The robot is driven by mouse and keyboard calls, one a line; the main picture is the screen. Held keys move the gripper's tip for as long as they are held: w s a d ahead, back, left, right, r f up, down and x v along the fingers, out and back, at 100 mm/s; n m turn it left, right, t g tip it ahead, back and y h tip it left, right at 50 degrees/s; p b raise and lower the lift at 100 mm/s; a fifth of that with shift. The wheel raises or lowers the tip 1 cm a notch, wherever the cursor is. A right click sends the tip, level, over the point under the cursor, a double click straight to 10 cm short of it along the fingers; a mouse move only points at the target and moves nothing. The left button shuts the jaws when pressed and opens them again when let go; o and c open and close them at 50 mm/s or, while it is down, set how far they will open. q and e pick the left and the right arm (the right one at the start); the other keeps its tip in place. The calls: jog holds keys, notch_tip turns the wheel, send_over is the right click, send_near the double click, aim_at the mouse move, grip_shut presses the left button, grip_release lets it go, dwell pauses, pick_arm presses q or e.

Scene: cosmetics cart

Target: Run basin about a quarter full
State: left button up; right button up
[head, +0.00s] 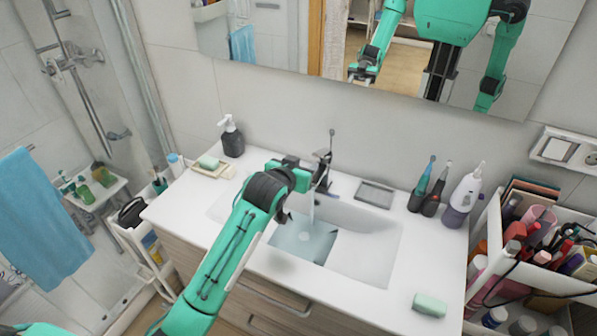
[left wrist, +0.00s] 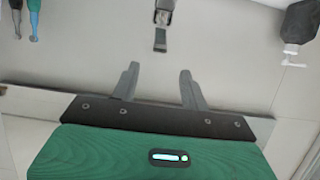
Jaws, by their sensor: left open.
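The basin (head: 368,258) is sunk in the white counter. A bluish patch of shallow water (head: 303,245) covers part of its floor, and a thin stream falls into it from the faucet (head: 323,170). The faucet's lever stands up at its top. My left gripper (head: 306,166) is beside the faucet, its fingers partly hidden behind the wrist. In the left wrist view, its two fingers (left wrist: 160,85) are apart with nothing between them. The faucet (left wrist: 162,22) shows upside down beyond the fingertips there. My right gripper is not in view.
A dark soap bottle (head: 233,138) and a soap dish (head: 211,168) stand left of the faucet. A small tray (head: 375,194), toothbrush cups (head: 424,200) and a purple-white bottle (head: 462,198) stand to the right. A green soap bar (head: 429,305) lies at the front right. The mirror is behind.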

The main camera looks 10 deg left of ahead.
pick_arm(q)
jog(key=shift+v, duration=1)
